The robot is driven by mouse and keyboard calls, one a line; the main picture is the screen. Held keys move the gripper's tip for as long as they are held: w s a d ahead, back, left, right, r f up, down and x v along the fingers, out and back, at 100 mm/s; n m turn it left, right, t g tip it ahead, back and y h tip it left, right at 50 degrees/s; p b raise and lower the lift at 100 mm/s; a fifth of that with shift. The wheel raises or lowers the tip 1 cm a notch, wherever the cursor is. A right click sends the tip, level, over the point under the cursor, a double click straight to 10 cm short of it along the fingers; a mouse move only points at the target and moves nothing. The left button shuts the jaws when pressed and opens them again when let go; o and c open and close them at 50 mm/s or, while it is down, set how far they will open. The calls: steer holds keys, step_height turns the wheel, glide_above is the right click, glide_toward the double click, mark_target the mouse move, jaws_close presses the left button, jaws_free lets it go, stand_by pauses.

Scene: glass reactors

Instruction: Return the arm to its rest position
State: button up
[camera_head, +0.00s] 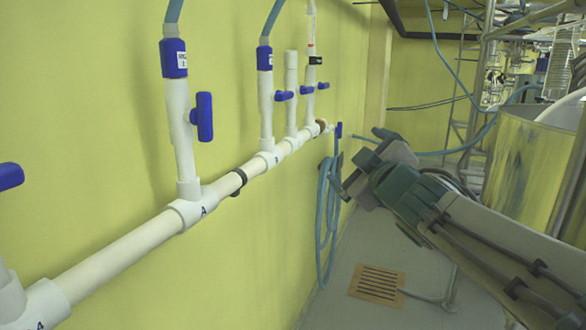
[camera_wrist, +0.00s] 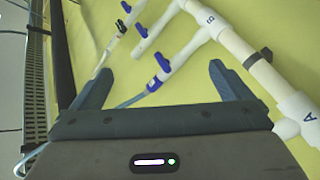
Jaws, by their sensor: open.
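My arm reaches in from the lower right in the head view, with my gripper (camera_head: 352,163) at its far end near the wall pipes. In the wrist view my gripper (camera_wrist: 160,85) shows two blue-grey fingers spread wide with nothing between their tips. White pipework (camera_head: 125,243) with blue valve handles (camera_head: 204,117) runs along the yellow wall to the left of my gripper. The pipes also show in the wrist view beyond the fingers, with a blue valve (camera_wrist: 158,73) between them. My gripper holds nothing.
A coiled blue hose (camera_head: 325,210) hangs on the wall left of my gripper. A large metal-clad vessel (camera_head: 522,155) and scaffolding (camera_head: 487,50) stand at the right. A drain grate (camera_head: 377,286) lies in the grey floor (camera_head: 365,240), which is mostly clear below the arm.

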steer(key=s+d+f+m+g+h, duration=0.3)
steer(key=s+f+m+g, duration=0.1)
steer(key=f, duration=0.5)
steer(key=s+d+f+m+g+h, duration=0.2)
steer(key=s+d+f+m+g, duration=0.15)
steer(key=f, duration=0.55)
steer(key=s+a+f+m+g+y, duration=0.1)
steer(key=s+a+f+m+g, duration=0.2)
steer(key=s+f+g, duration=0.4)
steer(key=s+f+m, duration=0.1)
steer(key=s+f, duration=0.3)
steer(key=s, duration=0.3)
steer(key=shift+a+f, duration=0.2)
steer(key=shift+f, duration=0.05)
